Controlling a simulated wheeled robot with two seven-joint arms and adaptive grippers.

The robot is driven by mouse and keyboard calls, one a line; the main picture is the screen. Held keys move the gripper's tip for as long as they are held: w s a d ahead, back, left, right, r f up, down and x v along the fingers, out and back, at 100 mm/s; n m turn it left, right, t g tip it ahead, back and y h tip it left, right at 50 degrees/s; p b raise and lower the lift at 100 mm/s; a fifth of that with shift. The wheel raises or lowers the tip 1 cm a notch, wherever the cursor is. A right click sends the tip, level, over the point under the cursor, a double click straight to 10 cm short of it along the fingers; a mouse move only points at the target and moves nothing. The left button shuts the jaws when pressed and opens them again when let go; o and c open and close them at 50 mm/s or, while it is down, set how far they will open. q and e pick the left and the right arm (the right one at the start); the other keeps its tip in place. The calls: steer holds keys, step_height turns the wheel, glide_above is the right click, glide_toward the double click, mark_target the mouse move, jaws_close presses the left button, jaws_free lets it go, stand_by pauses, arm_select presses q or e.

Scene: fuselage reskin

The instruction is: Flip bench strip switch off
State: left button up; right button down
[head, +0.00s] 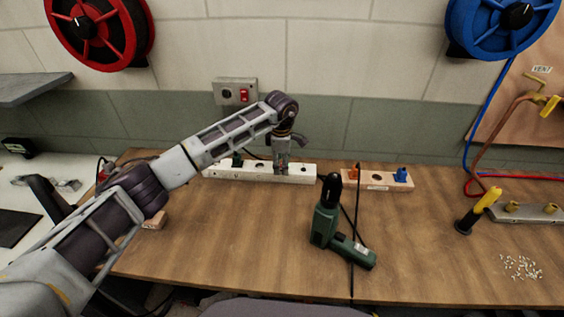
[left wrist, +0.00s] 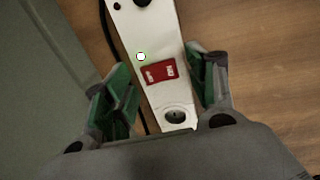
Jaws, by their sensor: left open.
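The white bench power strip (head: 225,172) lies along the back of the wooden bench, below the wall. My left gripper (head: 282,166) points down over its right half and hides part of it. In the left wrist view the strip (left wrist: 146,30) runs between the two green-padded fingers of my left gripper (left wrist: 157,72). The fingers are open, one on each side of the strip. The red rocker switch (left wrist: 159,73) sits between them, with a small pale round spot beside it. Which way the rocker is tipped I cannot tell. My right gripper is not in view.
A wooden socket block (head: 376,180) with a blue plug lies right of the strip. A green power tool (head: 327,226) with a dark cord stands mid-bench. A wall switch box (head: 235,92) is above the strip. A yellow-handled tool (head: 478,211) stands at right.

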arm_select(q)
steer(key=c, duration=0.9)
steer(key=shift+c, duration=0.6)
steer(key=shift+w, duration=0.1)
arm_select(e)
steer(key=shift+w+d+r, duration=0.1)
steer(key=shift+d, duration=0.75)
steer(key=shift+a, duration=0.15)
arm_select(q)
steer(key=shift+w+g, duration=0.1)
steer(key=shift+g, duration=0.6)
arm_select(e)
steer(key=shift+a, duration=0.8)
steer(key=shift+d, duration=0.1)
